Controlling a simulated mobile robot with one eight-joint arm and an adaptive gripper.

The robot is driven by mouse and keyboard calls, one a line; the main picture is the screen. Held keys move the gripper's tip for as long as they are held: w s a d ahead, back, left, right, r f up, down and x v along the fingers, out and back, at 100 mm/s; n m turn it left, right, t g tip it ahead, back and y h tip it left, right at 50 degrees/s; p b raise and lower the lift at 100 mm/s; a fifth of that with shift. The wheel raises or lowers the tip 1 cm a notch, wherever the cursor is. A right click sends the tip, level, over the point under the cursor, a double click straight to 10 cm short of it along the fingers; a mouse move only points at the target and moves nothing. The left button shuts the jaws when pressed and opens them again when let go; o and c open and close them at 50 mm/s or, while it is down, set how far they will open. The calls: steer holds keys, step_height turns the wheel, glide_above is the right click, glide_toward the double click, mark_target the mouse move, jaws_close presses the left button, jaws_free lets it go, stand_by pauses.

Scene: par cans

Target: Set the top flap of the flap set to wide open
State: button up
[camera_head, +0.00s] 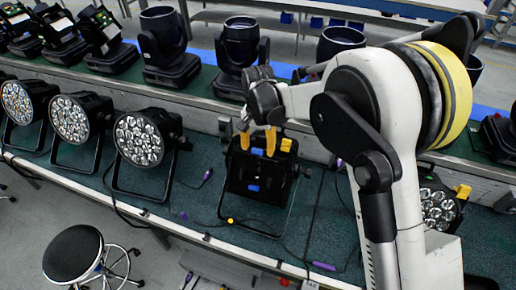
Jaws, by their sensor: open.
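The flap set (265,196) is on the black par can in the middle of the bench. Its dark flaps look folded over the lamp's front, since no lenses show there. Small blue and yellow marks sit on it. My gripper (257,144) has orange fingertips, spread apart with nothing seen between them. They are at the upper edge of the flap set, in front of or just above it; I cannot tell whether they touch. The top flap is partly hidden behind the fingertips, and its exact angle is not clear.
Par cans with bare lenses (140,141) stand to the left on the green bench (205,212). Another par can (438,208) is on the right, partly behind my arm. Moving-head lights (241,52) line the raised shelf behind. A round stool (73,254) stands in front.

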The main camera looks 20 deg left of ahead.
steer(key=shift+f, duration=0.3)
steer(key=c, duration=1.2)
steer(key=shift+w+r+g+b, duration=0.1)
steer(key=shift+w+g+b, duration=0.35)
steer(key=shift+g+b, duration=0.4)
steer(key=shift+s+r, duration=0.1)
steer(key=o, duration=1.2)
